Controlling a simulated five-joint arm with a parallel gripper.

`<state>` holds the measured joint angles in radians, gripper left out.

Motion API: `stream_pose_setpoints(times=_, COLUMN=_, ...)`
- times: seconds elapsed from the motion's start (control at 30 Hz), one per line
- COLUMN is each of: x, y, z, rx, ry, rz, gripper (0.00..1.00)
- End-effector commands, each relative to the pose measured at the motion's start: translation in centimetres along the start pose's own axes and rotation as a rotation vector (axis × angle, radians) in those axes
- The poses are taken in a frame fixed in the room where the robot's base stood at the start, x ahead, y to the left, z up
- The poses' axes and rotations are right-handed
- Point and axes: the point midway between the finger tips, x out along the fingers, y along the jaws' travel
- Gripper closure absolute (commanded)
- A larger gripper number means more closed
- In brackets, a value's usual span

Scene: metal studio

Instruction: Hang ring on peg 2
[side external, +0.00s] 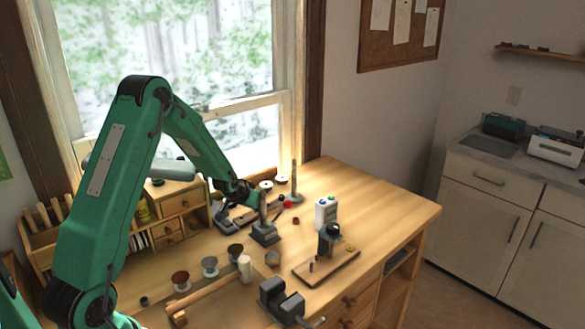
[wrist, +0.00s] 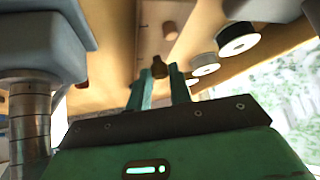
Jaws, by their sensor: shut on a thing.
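My gripper (side external: 257,200) is low over the workbench, behind the nearer upright peg (side external: 263,212), which partly hides it in the side view. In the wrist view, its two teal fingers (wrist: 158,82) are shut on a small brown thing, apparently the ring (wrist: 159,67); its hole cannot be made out. The nearer peg stands upright on a grey block base (side external: 264,236). A second upright peg (side external: 294,178) stands farther back on its own base. No peg numbers are readable. In the wrist view, a banded metal peg (wrist: 30,125) rises from a grey base (wrist: 45,45) at left, apart from the fingers.
In the wrist view, white spools (wrist: 238,38) lie right of the fingers. The bench's back right is clear.

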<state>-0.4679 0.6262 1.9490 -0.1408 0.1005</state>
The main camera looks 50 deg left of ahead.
Motion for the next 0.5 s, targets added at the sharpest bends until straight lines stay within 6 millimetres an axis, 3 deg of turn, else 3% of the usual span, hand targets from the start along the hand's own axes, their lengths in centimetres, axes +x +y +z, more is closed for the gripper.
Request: stream_pose_setpoints(times=0.5, x=0.56, y=0.04, z=0.45, rx=0.0, ry=0.001, rz=0.0, gripper=0.97)
